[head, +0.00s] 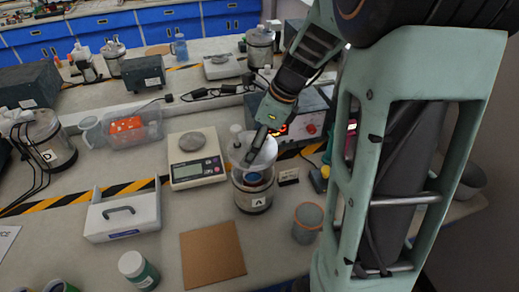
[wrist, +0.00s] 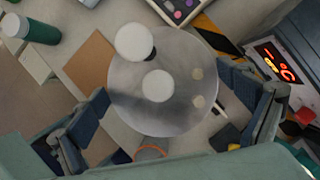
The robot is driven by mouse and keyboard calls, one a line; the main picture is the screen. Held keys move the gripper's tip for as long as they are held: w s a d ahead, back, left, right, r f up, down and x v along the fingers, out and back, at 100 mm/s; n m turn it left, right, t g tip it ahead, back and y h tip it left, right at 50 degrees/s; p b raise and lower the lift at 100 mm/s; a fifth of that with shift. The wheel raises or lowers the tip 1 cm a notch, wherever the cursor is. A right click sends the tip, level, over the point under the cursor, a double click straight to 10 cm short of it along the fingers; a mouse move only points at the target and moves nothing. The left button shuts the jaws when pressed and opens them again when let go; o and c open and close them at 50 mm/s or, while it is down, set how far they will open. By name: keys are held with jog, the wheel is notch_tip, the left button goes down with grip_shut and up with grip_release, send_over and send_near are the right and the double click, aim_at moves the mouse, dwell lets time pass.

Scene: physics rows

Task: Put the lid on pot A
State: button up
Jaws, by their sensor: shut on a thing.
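Pot A (head: 254,197) is a steel pot with an "A" label, standing upright on the bench, with its open top partly showing. The lid (head: 267,156) is a round pale disc with white knobs, held above pot A with its upper end over the pot's back side. My gripper (head: 258,147) is shut on the lid, with one dark finger across it in the head view. In the wrist view the lid (wrist: 185,112) lies between the two fingers of my gripper (wrist: 167,85), which are at opposite edges. The lid hides the pot in the wrist view.
A scale (head: 190,173) stands left of pot A. A brown board (head: 212,255) lies in front, and an orange-rimmed cup (head: 307,224) stands to the right. A power supply (head: 309,115) is behind. Pot D (head: 50,142) and a white handled box (head: 122,218) are at left.

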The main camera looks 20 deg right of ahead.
jog(key=shift+f+b, duration=2.25)
jog(key=shift+b, duration=0.1)
jog(key=shift+f+b, duration=0.4)
jog(key=shift+f, duration=0.5)
jog(key=shift+f+p, duration=0.3)
jog(key=shift+f, duration=0.1)
jog(key=o, duration=1)
jog(key=shift+c, duration=0.2)
jog(key=shift+r, duration=0.1)
